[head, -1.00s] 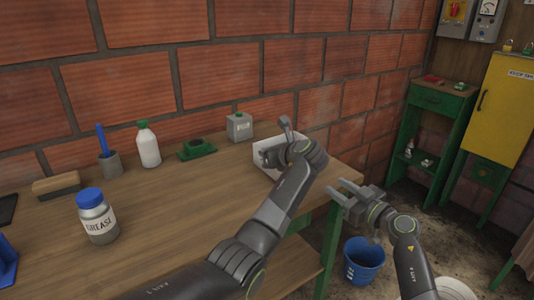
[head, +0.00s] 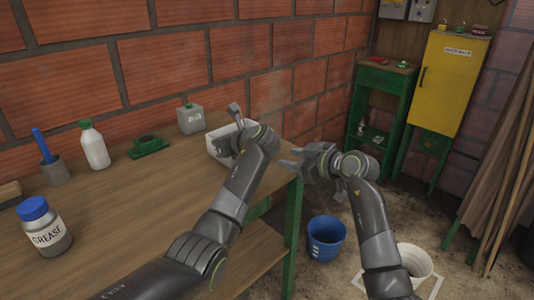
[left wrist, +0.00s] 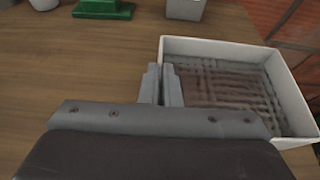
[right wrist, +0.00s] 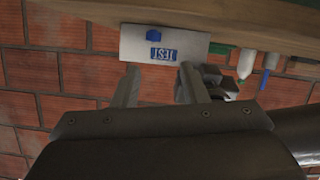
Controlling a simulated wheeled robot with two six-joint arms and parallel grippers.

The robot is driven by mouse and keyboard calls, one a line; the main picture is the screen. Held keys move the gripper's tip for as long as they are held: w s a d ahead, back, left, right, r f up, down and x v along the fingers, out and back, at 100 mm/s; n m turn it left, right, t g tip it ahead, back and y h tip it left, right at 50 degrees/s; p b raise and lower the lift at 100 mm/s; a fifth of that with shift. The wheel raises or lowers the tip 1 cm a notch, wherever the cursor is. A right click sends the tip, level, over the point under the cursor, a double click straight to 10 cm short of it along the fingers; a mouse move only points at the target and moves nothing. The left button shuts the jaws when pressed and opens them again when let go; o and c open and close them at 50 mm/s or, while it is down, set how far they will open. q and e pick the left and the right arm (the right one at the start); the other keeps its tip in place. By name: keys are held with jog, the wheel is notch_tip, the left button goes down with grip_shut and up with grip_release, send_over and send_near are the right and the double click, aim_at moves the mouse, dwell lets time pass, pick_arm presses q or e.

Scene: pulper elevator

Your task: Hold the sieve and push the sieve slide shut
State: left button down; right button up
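The sieve (head: 217,152) is a pale, open-topped box at the right end of the workbench. In the left wrist view its rim (left wrist: 222,48) surrounds a mesh-like floor. My left gripper (head: 228,138) is at its left wall; in the left wrist view the fingers (left wrist: 161,84) are close together with the wall between them. In the right wrist view the sieve's side (right wrist: 195,45) carries a blue TEST label and a small blue block (right wrist: 153,36); I cannot tell if this is the slide. My right gripper (right wrist: 160,84) is open and empty, apart from that side; it also shows in the head view (head: 291,163).
A grey container (head: 190,119), green object (head: 148,146), white bottle (head: 94,146) and grease jar (head: 46,227) stand on the workbench (head: 130,225). A blue bucket (head: 326,238) and white bucket (head: 414,260) are on the floor. The brick wall is behind.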

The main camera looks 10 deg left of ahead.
jog(key=shift+h, duration=0.4)
jog(key=shift+w+r+x, duration=0.15)
jog(key=shift+x, duration=2.65)
jog(key=shift+w+r+x, duration=0.15)
jog(key=shift+x, duration=2.65)
jog(key=shift+d, duration=0.1)
grip_shut()
